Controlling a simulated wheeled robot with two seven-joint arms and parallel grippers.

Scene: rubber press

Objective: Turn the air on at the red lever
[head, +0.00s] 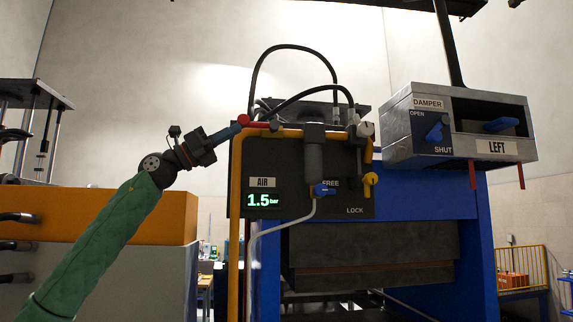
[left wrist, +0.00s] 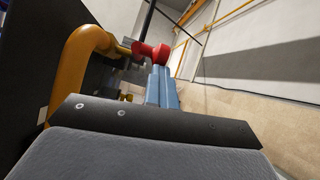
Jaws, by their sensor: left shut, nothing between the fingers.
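The red lever (head: 244,119) sits at the top left corner of the dark air panel (head: 290,190), by the bend of the yellow pipe. In the left wrist view the red lever (left wrist: 153,53) has a rounded red end just beyond my fingertips. My left gripper (head: 234,130) is shut and empty, its blue-grey fingers pointing at the lever's end. The shut fingers also show in the left wrist view (left wrist: 160,76). They look very close to the red end; I cannot tell whether they touch. The AIR display (head: 263,200) reads 1.5 bar. My right gripper is not in view.
The yellow pipe (head: 235,230) runs down the panel's left edge. Black hoses (head: 290,50) arch above it. A DAMPER box (head: 400,148) hangs at right. An orange block (head: 90,215) stands left.

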